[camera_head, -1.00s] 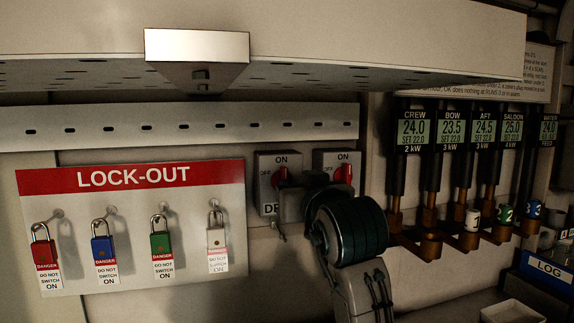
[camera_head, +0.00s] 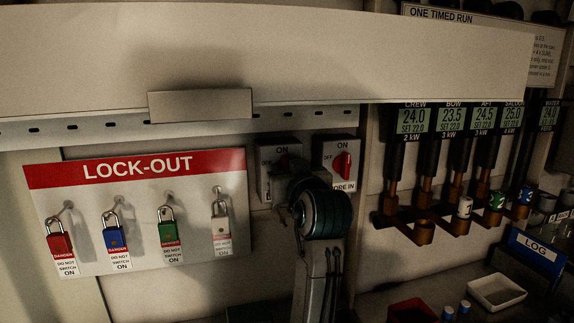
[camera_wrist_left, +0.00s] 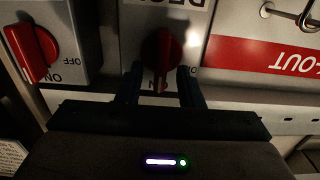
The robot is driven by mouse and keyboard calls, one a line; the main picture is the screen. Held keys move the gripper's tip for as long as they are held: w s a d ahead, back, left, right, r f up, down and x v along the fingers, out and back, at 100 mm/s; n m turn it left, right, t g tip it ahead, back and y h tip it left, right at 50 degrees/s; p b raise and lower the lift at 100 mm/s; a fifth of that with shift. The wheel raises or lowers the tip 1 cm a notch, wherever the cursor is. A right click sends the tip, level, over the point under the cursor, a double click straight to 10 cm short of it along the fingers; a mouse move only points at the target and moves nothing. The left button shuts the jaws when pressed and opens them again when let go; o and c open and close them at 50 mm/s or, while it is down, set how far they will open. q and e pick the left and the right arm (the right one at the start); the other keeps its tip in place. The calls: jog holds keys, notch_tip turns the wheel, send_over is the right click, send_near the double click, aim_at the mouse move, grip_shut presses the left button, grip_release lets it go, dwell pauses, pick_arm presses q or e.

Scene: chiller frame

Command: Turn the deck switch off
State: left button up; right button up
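The deck switch (camera_head: 264,184) is a grey plate with a red rotary knob, left of a second switch. In the head view my left gripper (camera_head: 284,178) hides its knob and most of its label. In the left wrist view, upside down, the deck switch's red knob (camera_wrist_left: 162,52) stands upright, in line with the ON side. The left gripper (camera_wrist_left: 160,80) is open there, one finger on each side of the knob's end. Whether the fingers touch it I cannot tell. My right gripper is in neither view.
The second switch (camera_head: 337,163) is close on the right, its red knob upright. A lock-out board (camera_head: 140,262) with several padlocks hangs on the left. A pale overhead panel (camera_head: 300,50) juts out above. Heater units with displays (camera_head: 450,118), a white tray (camera_head: 497,291) and a log box (camera_head: 537,247) are right.

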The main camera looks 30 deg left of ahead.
pick_arm(q)
jog(key=shift+w+a, duration=0.2)
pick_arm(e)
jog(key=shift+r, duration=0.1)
pick_arm(q)
grip_shut()
pick_arm(e)
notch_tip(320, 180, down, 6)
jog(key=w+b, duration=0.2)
jog(key=b, duration=0.5)
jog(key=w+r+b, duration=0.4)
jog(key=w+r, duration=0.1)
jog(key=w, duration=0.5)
pick_arm(q)
jog(key=shift+s+a+f+n+b, duration=0.2)
jog(key=shift+n+b, duration=0.4)
jog(key=shift+n, duration=2.45)
jog(key=shift+s+a+f+n+b, duration=0.15)
jog(key=shift+f+n+b, duration=0.3)
jog(key=shift+n, duration=2.55)
jog(key=shift+s+a+f+n+b, duration=0.15)
jog(key=shift+n+b, duration=0.55)
jog(key=shift+n, duration=2.35)
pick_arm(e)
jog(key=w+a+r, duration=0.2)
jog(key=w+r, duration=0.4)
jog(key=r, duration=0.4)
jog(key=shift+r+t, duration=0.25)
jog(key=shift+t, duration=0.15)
